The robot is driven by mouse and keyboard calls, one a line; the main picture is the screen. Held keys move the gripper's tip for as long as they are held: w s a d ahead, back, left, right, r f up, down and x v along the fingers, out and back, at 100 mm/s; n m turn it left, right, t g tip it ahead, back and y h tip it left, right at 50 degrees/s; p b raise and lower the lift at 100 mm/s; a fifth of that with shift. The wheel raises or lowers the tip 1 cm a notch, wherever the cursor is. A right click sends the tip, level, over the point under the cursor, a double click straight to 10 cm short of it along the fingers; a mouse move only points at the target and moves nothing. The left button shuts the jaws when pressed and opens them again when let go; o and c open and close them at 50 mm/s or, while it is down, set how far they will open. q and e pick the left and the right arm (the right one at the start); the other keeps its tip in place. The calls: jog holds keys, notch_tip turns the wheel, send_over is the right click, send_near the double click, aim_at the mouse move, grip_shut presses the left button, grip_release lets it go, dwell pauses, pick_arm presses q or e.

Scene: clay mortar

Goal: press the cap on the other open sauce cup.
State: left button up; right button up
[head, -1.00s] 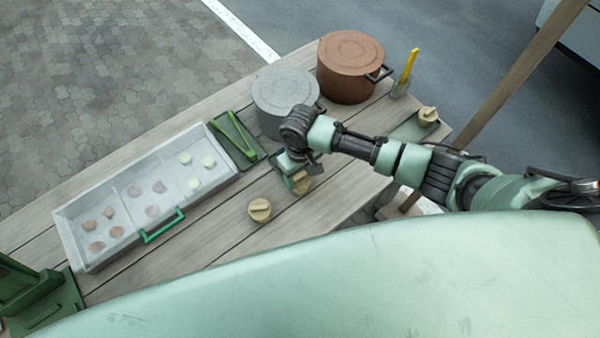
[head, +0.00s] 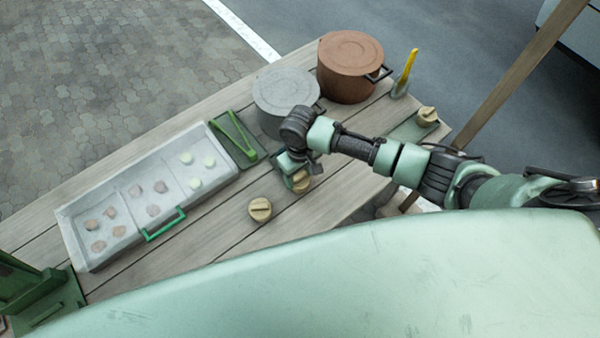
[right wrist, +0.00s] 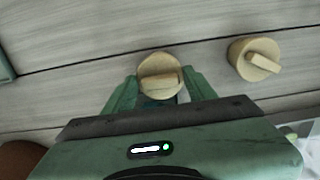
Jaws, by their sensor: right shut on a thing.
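A round tan cap with a raised bar handle (right wrist: 160,73) sits between the fingers of my right gripper (right wrist: 158,92) in the right wrist view. The gripper is shut on it. In the head view my right gripper (head: 290,168) is low over the table, with the cap (head: 301,182) at its fingertips. Any cup under this cap is hidden, so I cannot tell how it is seated. A second tan cap (head: 260,209) stands to the left, apart from the gripper; it also shows in the right wrist view (right wrist: 254,58). My left gripper is out of view.
A grey compartment tray (head: 75,245) with food pieces lies left, beside green tongs (head: 235,138). A grey pot (head: 285,92) and brown pot (head: 350,66) stand behind my arm. Another tan-capped item (head: 427,116) is far right. A green metal frame (head: 35,292) stands lower left.

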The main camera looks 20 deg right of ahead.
jog(key=shift+f, duration=0.35)
dwell(0.4)
jog(key=shift+f+p, duration=0.1)
jog(key=shift+p, duration=0.3)
dwell(0.5)
jog(key=o, duration=1.8)
